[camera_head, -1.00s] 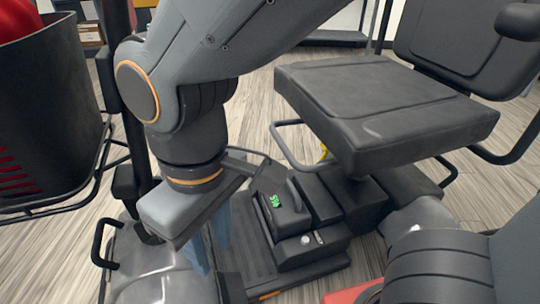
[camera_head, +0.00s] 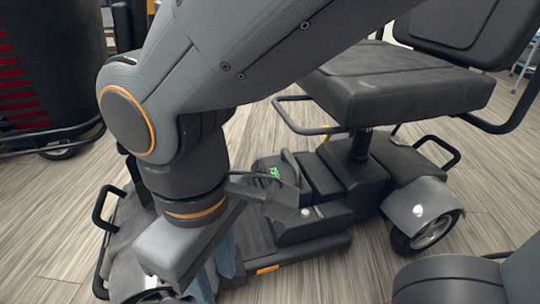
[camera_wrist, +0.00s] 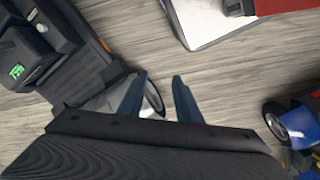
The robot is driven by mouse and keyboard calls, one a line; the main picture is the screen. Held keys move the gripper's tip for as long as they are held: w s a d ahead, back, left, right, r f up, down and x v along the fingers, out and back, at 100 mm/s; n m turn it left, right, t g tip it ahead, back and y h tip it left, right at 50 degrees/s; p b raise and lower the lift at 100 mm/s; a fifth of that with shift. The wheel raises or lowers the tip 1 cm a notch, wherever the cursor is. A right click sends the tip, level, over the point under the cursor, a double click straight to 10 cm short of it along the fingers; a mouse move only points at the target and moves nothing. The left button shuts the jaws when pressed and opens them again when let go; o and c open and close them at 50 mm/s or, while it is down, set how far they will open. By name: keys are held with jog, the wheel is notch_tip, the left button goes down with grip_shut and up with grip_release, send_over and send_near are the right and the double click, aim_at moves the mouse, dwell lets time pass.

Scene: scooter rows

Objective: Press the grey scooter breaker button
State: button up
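The grey scooter (camera_head: 425,207) stands in front of me, with a black seat, a dark footboard and grey fenders. Its battery box shows a green display (camera_head: 275,172) and a small pale round knob (camera_head: 306,212), perhaps the breaker button; I cannot tell for sure. In the wrist view the box and its green display (camera_wrist: 17,71) are at the upper left, away from my fingers. My gripper (camera_wrist: 157,88) is open and empty, with its two blue-grey fingers apart. In the head view my gripper (camera_head: 217,268) is beside the footboard, partly hidden by my wrist.
A dark basket with red inside (camera_head: 50,70) stands at the left. In the wrist view a blue scooter (camera_wrist: 297,122) is at the right and a pale panel with a red part (camera_wrist: 210,18) at the upper right. Wood floor (camera_wrist: 160,60) lies clear between them.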

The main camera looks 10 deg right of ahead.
jog(key=shift+s, duration=0.1)
jog(key=shift+c, duration=0.4)
jog(key=c, duration=0.4)
jog(key=r+m+p, duration=0.1)
jog(key=r+p, duration=0.5)
jog(key=r+m+y+p, duration=0.1)
jog(key=r+p, duration=0.5)
jog(key=d+r+m+p, duration=0.1)
jog(key=r+m+p, duration=0.1)
jog(key=r+p, duration=0.4)
jog(key=shift+r+y, duration=0.15)
jog(key=shift+y, duration=0.15)
grip_shut()
jog(key=shift+a, duration=0.15)
